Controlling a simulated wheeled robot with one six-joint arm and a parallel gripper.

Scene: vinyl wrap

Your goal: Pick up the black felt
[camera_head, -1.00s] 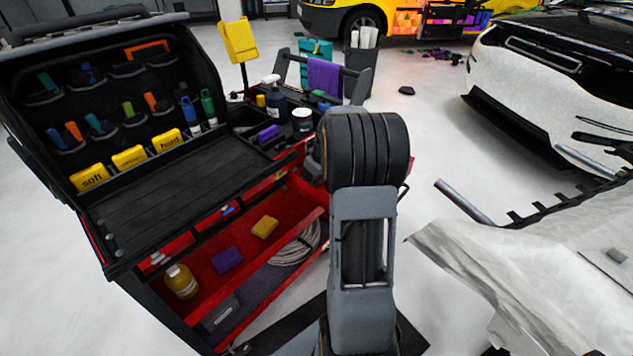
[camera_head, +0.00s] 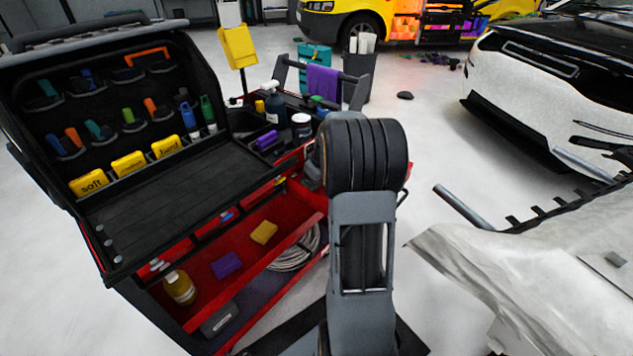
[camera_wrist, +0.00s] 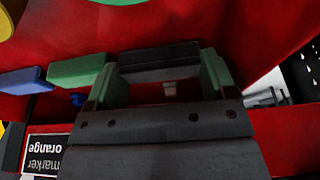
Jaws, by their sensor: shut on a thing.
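The black felt (camera_wrist: 160,60) is a dark block in the wrist view, held between the two greenish fingers of my gripper (camera_wrist: 160,76). My gripper is shut on its two ends. A green block (camera_wrist: 78,72) and a blue block (camera_wrist: 22,80) lie just left of my gripper, against a red surface. In the head view my gripper and the black felt are hidden behind my arm.
The tool cart's red tray (camera_head: 285,222) holds a purple block (camera_head: 226,265) and a yellow block (camera_head: 264,233). A label reading "marker orange" (camera_wrist: 44,154) sits low left in the wrist view.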

